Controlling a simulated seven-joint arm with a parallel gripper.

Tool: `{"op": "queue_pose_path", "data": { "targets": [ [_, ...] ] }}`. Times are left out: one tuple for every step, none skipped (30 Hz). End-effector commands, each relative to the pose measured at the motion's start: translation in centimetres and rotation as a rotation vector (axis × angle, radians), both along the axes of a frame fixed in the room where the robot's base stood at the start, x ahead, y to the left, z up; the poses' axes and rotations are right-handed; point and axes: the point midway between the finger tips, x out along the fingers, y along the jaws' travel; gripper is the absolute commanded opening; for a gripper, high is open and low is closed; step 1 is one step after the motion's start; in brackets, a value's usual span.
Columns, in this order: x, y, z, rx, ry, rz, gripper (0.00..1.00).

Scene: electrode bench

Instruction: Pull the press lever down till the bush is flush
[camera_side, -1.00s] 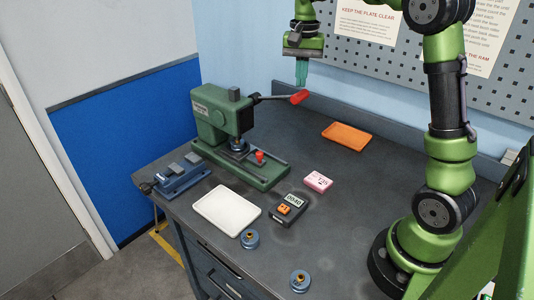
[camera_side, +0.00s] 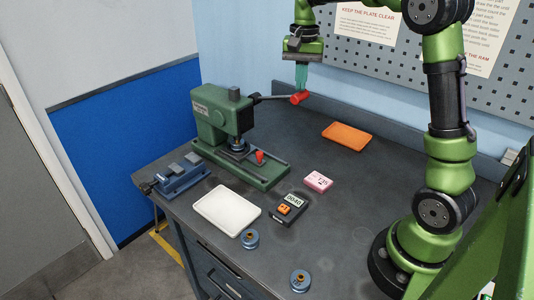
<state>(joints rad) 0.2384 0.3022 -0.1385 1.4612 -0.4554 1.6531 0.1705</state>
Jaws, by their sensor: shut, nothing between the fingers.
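The green arbor press (camera_side: 217,115) stands at the back left of the bench. Its lever (camera_side: 272,98) sticks out to the right, roughly level, and ends in a red grip (camera_side: 299,98). My gripper (camera_side: 301,88) points down with its teal fingers shut and empty. The fingertips are at the red grip, seemingly touching it from above. Under the ram, a small blue-grey part (camera_side: 238,143) sits on the press plate; I cannot tell how far the bush stands proud.
A small red knob (camera_side: 259,157) stands on the press base. A blue vise (camera_side: 182,176), white tray (camera_side: 227,209), timer (camera_side: 287,208), pink box (camera_side: 318,181), orange tray (camera_side: 346,136) and two blue round parts (camera_side: 250,239), (camera_side: 300,280) lie around the bench.

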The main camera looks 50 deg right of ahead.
Motion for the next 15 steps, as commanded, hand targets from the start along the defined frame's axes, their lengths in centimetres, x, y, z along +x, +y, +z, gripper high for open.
{"op": "queue_pose_path", "data": {
  "targets": [
    [0.0, 0.0, -0.2, 0.0, 0.001, 0.0, 0.0],
    [0.0, 0.0, -0.3, 0.0, 0.001, 0.0, 0.0],
    [0.0, 0.0, -0.4, 0.0, 0.001, 0.0, 0.0],
    [0.0, 0.0, -0.5, 0.0, 0.001, 0.0, 0.0],
    [0.0, 0.0, -0.6, -0.001, 0.001, 0.001, 0.0],
    [0.0, 0.0, -0.7, -0.001, 0.001, 0.001, 0.0],
    [0.0, 0.0, -0.7, -0.001, 0.0, 0.0, 0.0],
    [0.0, 0.0, -0.7, -0.001, 0.0, 0.0, 0.0],
    [0.0, 0.0, -0.7, -0.001, 0.0, 0.0, 0.0],
    [0.0, 0.0, -0.8, -0.001, 0.001, 0.0, 0.0],
    [0.0, 0.0, -0.8, -0.001, 0.001, 0.0, 0.0],
    [-0.1, 0.0, -1.0, -0.001, 0.002, 0.0, 0.0],
    [-0.1, 0.0, -1.1, 0.0, 0.002, 0.0, 0.0],
    [-0.1, 0.0, -1.2, 0.0, 0.002, 0.0, 0.0],
    [-0.2, 0.0, -1.4, 0.0, 0.002, 0.0, 0.0]
  ]
}}
